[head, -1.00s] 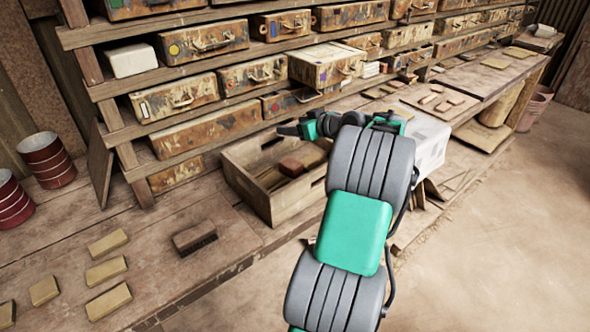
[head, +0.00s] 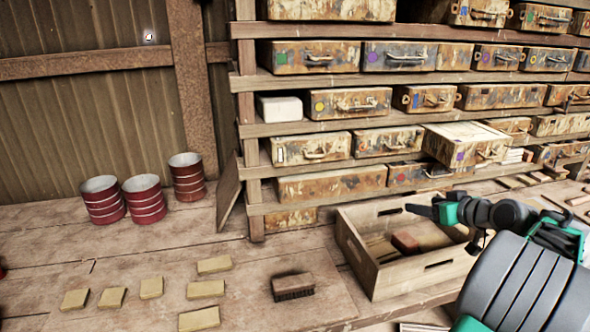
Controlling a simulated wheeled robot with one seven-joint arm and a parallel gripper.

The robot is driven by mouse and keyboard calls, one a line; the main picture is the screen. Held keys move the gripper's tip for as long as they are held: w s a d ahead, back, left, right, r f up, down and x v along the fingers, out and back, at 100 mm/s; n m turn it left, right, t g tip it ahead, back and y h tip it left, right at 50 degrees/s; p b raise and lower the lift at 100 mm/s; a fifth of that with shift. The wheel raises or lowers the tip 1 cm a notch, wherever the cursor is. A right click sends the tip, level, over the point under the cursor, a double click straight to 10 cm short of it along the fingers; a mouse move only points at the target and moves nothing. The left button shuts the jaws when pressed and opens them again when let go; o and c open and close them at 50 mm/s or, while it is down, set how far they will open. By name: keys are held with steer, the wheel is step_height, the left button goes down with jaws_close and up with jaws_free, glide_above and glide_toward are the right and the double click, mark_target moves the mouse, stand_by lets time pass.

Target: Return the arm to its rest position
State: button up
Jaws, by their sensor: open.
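My arm, grey and green, comes up from the bottom right of the head view. My gripper (head: 421,211) is at its end, over the right part of the open wooden crate (head: 360,262). It points left and looks empty. The fingers are dark and small, and the gap between them is hard to make out. Inside the crate lie a reddish-brown block (head: 405,242) and some tan pieces; the gripper is apart from them.
Shelves of rusty metal cases (head: 345,103) stand behind the bench, with one case (head: 465,144) jutting out. A brush (head: 293,286) and several tan tiles (head: 205,289) lie on the bench. Red cans (head: 145,199) stand at the left. Bench space between cans and tiles is clear.

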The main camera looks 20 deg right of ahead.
steer(key=w+a+f+g+y, duration=0.1)
steer(key=w+a+f+g, duration=0.15)
steer(key=a, duration=1.15)
steer(key=w+a+f+g+y, duration=0.1)
steer(key=a+f+g, duration=0.15)
steer(key=a, duration=1.25)
steer(key=s+a+f+g+h, duration=0.1)
steer(key=s+a+f+g, duration=0.1)
steer(key=s+a, duration=0.4)
steer(key=s+a+f+g+p, duration=0.1)
steer(key=s+a+f+g, duration=0.1)
steer(key=s+a+f, duration=0.2)
steer(key=s+a, duration=0.3)
steer(key=s, duration=0.4)
steer(key=shift+a+f+g+h, duration=0.15)
steer(key=shift+f+g+h, duration=0.15)
steer(key=shift+h, duration=0.1)
steer(key=shift+r+n, duration=0.1)
steer(key=shift+n, duration=0.2)
